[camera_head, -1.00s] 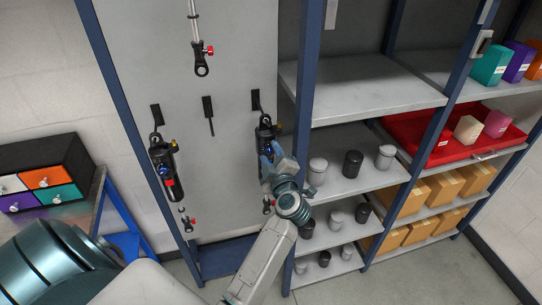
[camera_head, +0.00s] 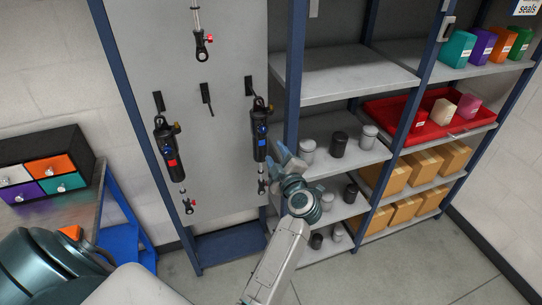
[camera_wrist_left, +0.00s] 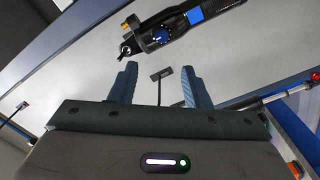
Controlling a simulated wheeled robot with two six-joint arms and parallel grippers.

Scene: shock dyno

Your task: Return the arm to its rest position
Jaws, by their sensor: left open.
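My left gripper (camera_head: 281,158) is open and empty in the head view, just right of the lower part of the blue-marked shock absorber (camera_head: 261,135). That shock hangs on the grey panel (camera_head: 215,140), and a gap to it is hard to judge. In the left wrist view, the two blue fingers of the left gripper (camera_wrist_left: 158,86) stand apart with nothing between them. The blue-marked shock (camera_wrist_left: 170,35) lies beyond the fingertips there. A second shock with a red mark (camera_head: 167,150) hangs to the left on the same panel. My right gripper is out of view.
A shelf rack (camera_head: 345,85) stands right of the panel, with grey and black canisters (camera_head: 339,145), a red tray (camera_head: 400,108) and cardboard boxes (camera_head: 455,158). A drawer unit (camera_head: 45,165) sits on a bench at left. The floor (camera_head: 400,265) before the rack is clear.

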